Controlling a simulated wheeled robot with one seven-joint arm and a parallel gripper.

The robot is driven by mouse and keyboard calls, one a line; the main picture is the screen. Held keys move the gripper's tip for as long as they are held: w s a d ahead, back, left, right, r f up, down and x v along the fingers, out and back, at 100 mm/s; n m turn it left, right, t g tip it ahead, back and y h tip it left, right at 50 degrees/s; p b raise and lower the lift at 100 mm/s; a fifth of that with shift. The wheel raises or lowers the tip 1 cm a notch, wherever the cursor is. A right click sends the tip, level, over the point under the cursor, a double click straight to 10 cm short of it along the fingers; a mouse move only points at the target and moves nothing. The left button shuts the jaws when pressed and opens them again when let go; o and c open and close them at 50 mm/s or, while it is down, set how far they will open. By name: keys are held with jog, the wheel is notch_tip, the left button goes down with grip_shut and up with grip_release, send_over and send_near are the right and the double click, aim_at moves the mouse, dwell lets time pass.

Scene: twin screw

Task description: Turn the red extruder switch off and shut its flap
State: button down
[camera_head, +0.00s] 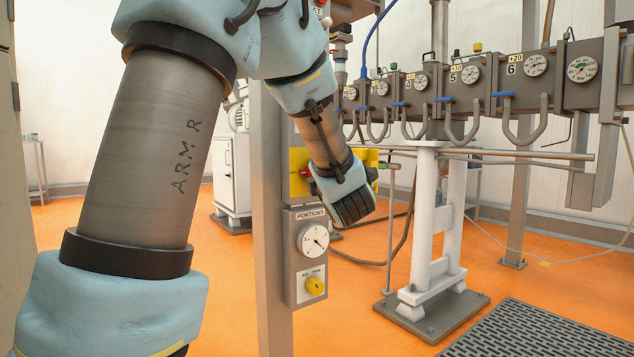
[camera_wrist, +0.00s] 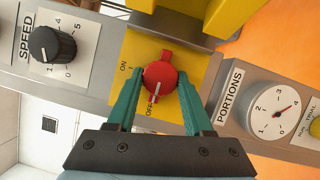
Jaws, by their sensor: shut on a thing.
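The red switch (camera_wrist: 160,75) sits on a yellow plate (camera_wrist: 203,62) marked ON and OFF in the wrist view. Its white mark points down toward OFF. My gripper (camera_wrist: 159,77) has its two green fingers closed on either side of the red knob. The yellow flap (camera_wrist: 233,14) stands open at the upper right in the wrist view, away from the switch. In the head view the yellow plate (camera_head: 297,160) shows on the post, a bit of the red switch (camera_head: 305,172) is visible, and my arm hides most of it.
A SPEED knob (camera_wrist: 52,45) is on the left in the wrist view, a PORTIONS dial (camera_wrist: 275,109) on the right. In the head view a yellow knob (camera_head: 315,286) sits below the dial. The extruder barrel with gauges (camera_head: 467,75) runs behind to the right.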

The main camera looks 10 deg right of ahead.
jog(key=shift+f, duration=0.1)
jog(key=shift+c, duration=1.5)
grip_release()
jog(key=s+p, duration=0.1)
jog(key=s, duration=0.9)
jog(key=shift+s+d+f+p, duration=0.3)
jog(key=shift+s+f+p, duration=0.05)
jog(key=shift+f+p, duration=0.05)
